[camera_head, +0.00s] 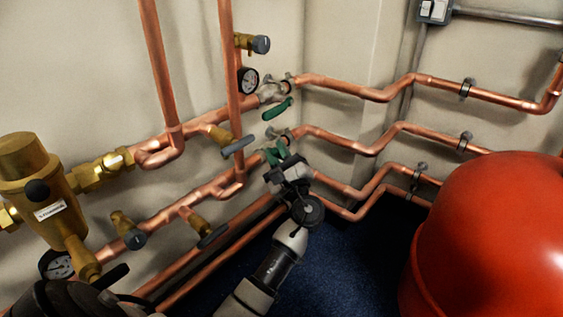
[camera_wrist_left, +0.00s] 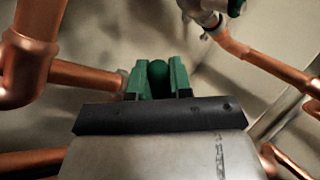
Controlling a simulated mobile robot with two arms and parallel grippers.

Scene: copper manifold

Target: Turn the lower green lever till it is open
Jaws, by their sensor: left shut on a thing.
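The lower green lever (camera_head: 282,147) sits on a valve of the lower copper pipe, near the wall corner in the head view. My left gripper (camera_head: 285,161) reaches up to it from below and covers part of it. In the left wrist view the lever (camera_wrist_left: 158,76) stands between the two fingers of my left gripper (camera_wrist_left: 158,84), which are shut on it. The upper green lever (camera_head: 277,109) hangs at a slant on the valve above, apart from the gripper. Its end shows at the top of the left wrist view (camera_wrist_left: 236,7). My right gripper is not in view.
Copper pipes (camera_head: 350,91) run along both walls, close around the gripper. A red tank (camera_head: 490,240) stands at the right. A brass valve body (camera_head: 32,175) and a gauge (camera_head: 57,265) are at the left. Blue floor (camera_head: 350,255) is free between arm and tank.

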